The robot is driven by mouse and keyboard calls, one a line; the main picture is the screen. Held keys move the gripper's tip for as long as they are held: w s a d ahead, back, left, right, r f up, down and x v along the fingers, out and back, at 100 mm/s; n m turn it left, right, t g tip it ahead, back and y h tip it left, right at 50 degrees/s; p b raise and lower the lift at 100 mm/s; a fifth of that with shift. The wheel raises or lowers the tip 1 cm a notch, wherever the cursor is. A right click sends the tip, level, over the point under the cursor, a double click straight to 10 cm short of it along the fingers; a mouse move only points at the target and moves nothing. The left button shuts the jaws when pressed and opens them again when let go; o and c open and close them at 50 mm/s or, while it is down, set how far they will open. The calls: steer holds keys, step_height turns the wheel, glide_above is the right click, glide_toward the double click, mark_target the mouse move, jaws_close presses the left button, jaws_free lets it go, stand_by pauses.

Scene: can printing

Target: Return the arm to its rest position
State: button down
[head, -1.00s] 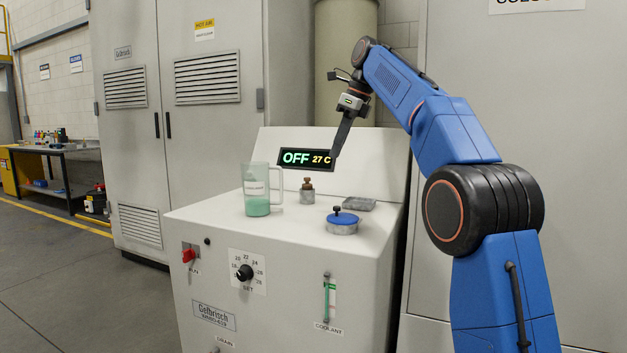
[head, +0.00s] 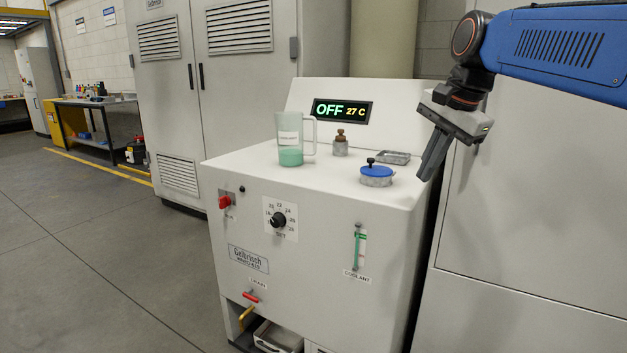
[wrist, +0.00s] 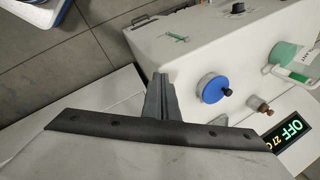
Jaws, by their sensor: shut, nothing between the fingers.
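My gripper (head: 434,158) hangs at the right of the head view, pointing down, beside the right edge of the chiller cabinet (head: 300,210). Its fingers are together and hold nothing. In the wrist view the closed fingers (wrist: 160,98) show in the middle, with the cabinet top beyond them. My blue arm reaches in from the upper right of the head view. The display on the cabinet (head: 342,111) reads OFF and 27 C.
On the cabinet top are a jug of green liquid (head: 291,157), a blue-lidded filler cap (head: 376,172), a brown-topped fitting (head: 340,145) and a small grey tray (head: 395,157). A tall grey cabinet (head: 235,85) stands behind. The floor at left (head: 90,250) is open.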

steer(key=s+d+f+n+h, duration=0.1)
steer(key=s+f+n, duration=0.5)
steer(key=s+f, duration=0.6)
steer(key=s+d+f+n+t, duration=0.1)
steer(key=s+d+f+n, duration=0.3)
steer(key=s+f, duration=0.8)
step_height(320, 180, down, 4)
steer(key=shift+d+n+h, duration=0.15)
steer(key=shift+n+h, duration=0.25)
steer(key=shift+n, duration=0.5)
